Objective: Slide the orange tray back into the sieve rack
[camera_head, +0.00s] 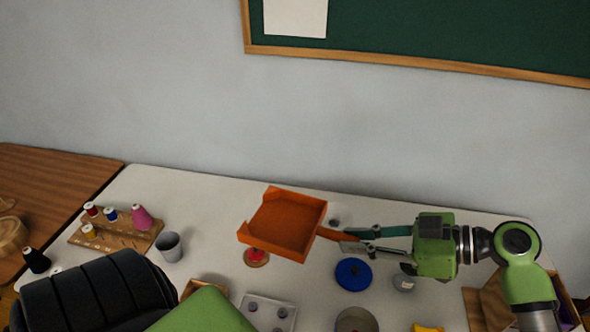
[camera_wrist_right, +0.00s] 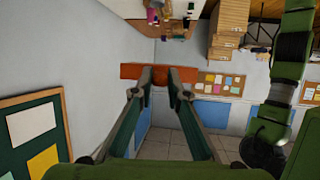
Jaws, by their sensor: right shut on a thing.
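The orange tray (camera_head: 262,222) is a shallow square box with a short handle (camera_head: 327,233) on its right side. It is tilted in the head view and appears raised over the white table. My right gripper (camera_head: 344,240) reaches in from the right and is shut on the handle. In the right wrist view the tray is an orange band (camera_wrist_right: 130,71) across the tips of the right gripper (camera_wrist_right: 160,76). I cannot make out the sieve rack for certain. My left gripper is not in view.
The white table (camera_head: 215,205) holds a wooden spool stand (camera_head: 125,240), a grey cup (camera_head: 169,246), a red piece (camera_head: 257,254), a blue disc (camera_head: 353,274) and a metal plate (camera_head: 280,312). A wooden box (camera_head: 490,301) is at lower right. A wall stands behind the table.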

